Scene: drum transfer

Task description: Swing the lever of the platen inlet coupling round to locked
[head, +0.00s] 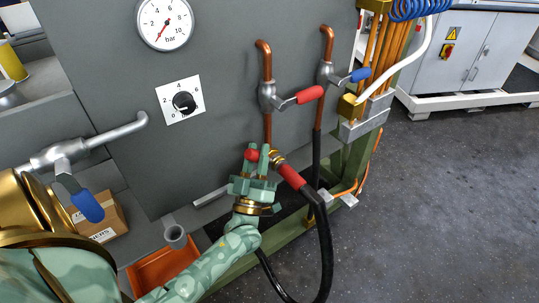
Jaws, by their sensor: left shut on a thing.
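The platen inlet coupling (277,158) is a brass fitting below the copper pipe, with a black hose in a red sleeve running down right from it. The red knob (251,155) of its lever shows at the tips of my left gripper (258,164). My left gripper is shut on the lever, just left of the coupling. The fingers hide most of the lever, so its exact angle cannot be told. My right gripper is not in view.
A red-handled valve (310,94) and a blue-handled valve (360,75) stand out from the grey panel (215,60) above the coupling. The black hose (326,250) loops down on the right. An orange tray (165,268) lies below. Floor at right is clear.

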